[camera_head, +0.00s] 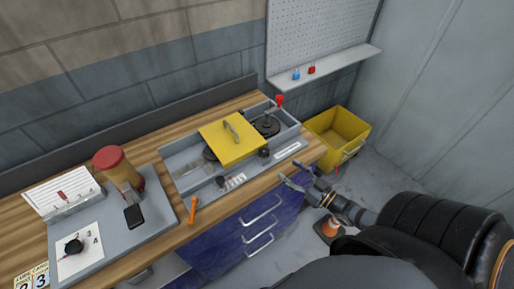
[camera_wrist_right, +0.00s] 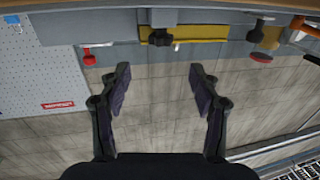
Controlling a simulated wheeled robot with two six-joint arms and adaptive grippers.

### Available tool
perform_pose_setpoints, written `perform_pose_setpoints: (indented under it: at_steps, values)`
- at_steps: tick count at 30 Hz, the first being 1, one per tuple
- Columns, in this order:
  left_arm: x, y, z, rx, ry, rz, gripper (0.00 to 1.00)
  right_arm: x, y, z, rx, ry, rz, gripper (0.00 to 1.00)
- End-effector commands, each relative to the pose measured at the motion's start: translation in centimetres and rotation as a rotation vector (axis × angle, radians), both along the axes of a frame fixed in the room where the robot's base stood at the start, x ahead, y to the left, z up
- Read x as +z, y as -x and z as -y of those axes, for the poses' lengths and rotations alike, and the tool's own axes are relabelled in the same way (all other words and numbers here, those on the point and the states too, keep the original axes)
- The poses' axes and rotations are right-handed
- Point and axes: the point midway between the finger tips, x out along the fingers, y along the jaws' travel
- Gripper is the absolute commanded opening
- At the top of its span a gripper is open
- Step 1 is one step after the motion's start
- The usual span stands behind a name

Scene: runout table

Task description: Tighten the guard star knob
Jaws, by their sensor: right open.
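The yellow guard (camera_head: 226,148) with a grey handle sits over the grey machine tray on the bench. A black knob (camera_head: 264,152), apparently the guard star knob, is at the guard's front right corner. In the right wrist view the black knob (camera_wrist_right: 160,37) shows against the yellow guard (camera_wrist_right: 195,33), near the top, beyond the fingertips. My right gripper (camera_head: 288,172) is open and empty, off the bench's front edge, to the right of and nearer than the knob. Its two fingers (camera_wrist_right: 160,72) are apart with nothing between them. My left gripper is out of view.
A second black knob (camera_head: 220,182) stands on the tray's front. A red-tipped lever (camera_head: 280,100) rises at the back right. An orange-handled tool (camera_head: 194,209) lies by the front edge. A yellow bin (camera_head: 347,148) and an orange cone (camera_head: 329,227) stand on the floor.

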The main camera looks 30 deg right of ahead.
Motion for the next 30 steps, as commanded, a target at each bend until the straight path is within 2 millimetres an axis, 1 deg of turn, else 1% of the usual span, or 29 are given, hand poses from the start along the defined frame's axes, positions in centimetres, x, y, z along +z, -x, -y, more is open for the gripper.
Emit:
perform_pose_setpoints:
  at_steps: [2, 5, 8, 12, 15, 18, 22, 30]
  values:
    - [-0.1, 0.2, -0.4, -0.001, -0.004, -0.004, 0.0, 0.0, -0.2, -0.1, 0.0, -0.001, 0.002, 0.63]
    - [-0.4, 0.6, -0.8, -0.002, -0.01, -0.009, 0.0, -0.1, -1.2, -0.3, -0.001, -0.002, 0.006, 0.63]
    - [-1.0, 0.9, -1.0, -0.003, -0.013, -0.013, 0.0, -0.1, -3.0, -0.8, -0.002, -0.001, 0.007, 0.63]
    - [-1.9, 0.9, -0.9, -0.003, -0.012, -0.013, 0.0, -0.2, -6.0, -1.7, -0.001, -0.001, 0.008, 0.63]
    - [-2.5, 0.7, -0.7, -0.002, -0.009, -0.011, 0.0, -0.2, -7.9, -2.2, -0.002, -0.001, 0.006, 0.63]
    - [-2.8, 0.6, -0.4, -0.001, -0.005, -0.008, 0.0, -0.2, -9.2, -2.6, -0.001, 0.0, 0.004, 0.63]
    - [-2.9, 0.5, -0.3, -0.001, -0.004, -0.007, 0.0, -0.1, -10.1, -2.8, -0.001, 0.001, 0.003, 0.63]
    - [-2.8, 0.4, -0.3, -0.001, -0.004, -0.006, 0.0, 0.0, -10.2, -2.9, -0.001, 0.001, 0.001, 0.63]
